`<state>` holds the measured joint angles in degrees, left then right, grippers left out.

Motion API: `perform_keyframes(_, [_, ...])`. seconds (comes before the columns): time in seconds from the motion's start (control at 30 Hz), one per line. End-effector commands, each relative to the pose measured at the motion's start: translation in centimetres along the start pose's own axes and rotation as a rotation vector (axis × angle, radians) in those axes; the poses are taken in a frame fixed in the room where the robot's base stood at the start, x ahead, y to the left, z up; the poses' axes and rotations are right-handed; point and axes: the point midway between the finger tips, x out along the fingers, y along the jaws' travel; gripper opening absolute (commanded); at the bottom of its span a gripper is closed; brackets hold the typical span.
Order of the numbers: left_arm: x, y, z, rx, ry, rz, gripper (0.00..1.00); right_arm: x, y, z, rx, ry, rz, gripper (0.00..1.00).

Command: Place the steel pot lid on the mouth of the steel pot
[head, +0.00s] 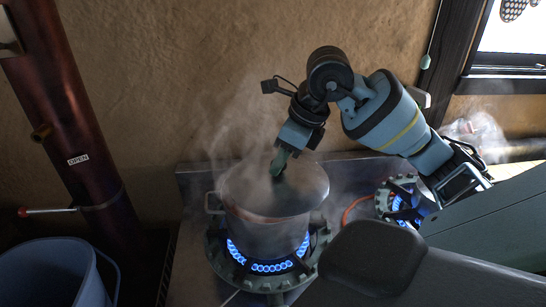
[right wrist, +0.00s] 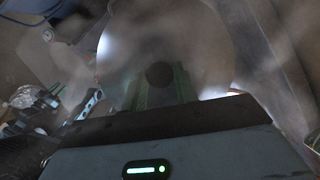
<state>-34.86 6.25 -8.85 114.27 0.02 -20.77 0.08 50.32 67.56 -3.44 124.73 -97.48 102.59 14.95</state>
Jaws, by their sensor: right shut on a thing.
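The steel pot (head: 265,235) stands on a lit gas burner at the centre of the head view, with steam around it. The round steel pot lid (head: 308,185) is over the pot's mouth, set a little to the right. Part of the pot's inside shows below the lid's near left edge, so the lid is not fully flush there. My right gripper (head: 279,166) reaches down from above and is shut on the lid's knob. In the right wrist view the dark knob (right wrist: 160,74) sits between the green fingers, with the hazy lid (right wrist: 205,45) behind. My left gripper is not in view.
A second lit burner (head: 400,203) with an orange hose is at the right. A blue bucket (head: 45,275) stands lower left, near a copper-coloured pipe (head: 75,120) with a red-handled valve. The clay wall (head: 190,70) is close behind the stove.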

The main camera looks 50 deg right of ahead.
Motion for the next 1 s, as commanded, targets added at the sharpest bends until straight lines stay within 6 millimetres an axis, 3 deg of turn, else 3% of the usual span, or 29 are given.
perform_keyframes(0.13, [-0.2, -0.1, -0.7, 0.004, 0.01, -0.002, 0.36, 0.5, -0.6, 1.6, 0.0, -0.005, 0.0, 0.0])
perform_keyframes(0.53, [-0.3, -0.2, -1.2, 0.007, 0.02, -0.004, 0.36, 1.3, -1.1, 2.8, -0.002, -0.002, 0.001, 0.0])
perform_keyframes(1.0, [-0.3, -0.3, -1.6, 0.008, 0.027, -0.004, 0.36, 4.6, -1.1, 1.3, -0.002, 0.0, -0.001, 0.0])
